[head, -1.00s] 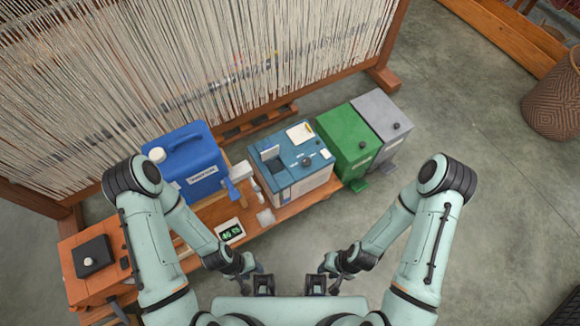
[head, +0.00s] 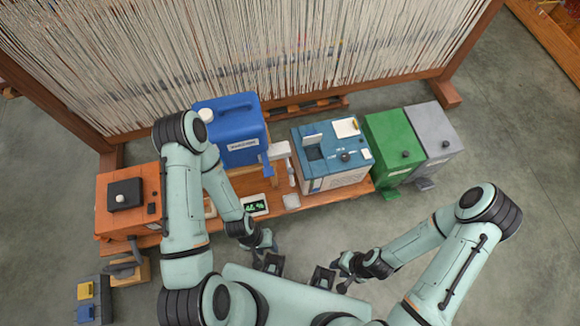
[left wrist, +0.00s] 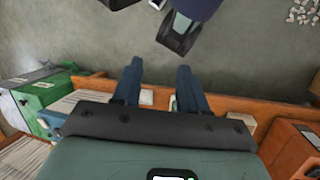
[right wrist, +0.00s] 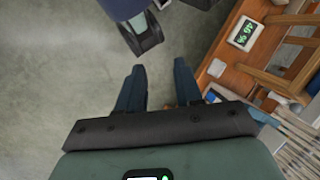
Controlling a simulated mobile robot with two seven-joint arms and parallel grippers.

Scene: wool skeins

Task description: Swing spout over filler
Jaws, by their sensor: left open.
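A blue canister (head: 232,133) with a white cap stands on the wooden bench. A pale grey spout-like arm (head: 279,152) with a blue piece sits at its right front, beside the teal-and-white machine (head: 345,174). A dark square opening with a raised lid (head: 314,153), which may be the filler, is on that machine's top; the spout end appears to its left, not over it. My left gripper (head: 270,262) is open and empty in front of the bench. My right gripper (head: 335,277) is open and empty to its right. Both are apart from the canister and machine.
An orange box (head: 128,207) stands at the bench's left end. Green (head: 393,142) and grey (head: 433,137) bins stand right of the machine. A small display (head: 255,206) lies on the bench front. A loom (head: 260,60) rises behind. Floor at right is clear.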

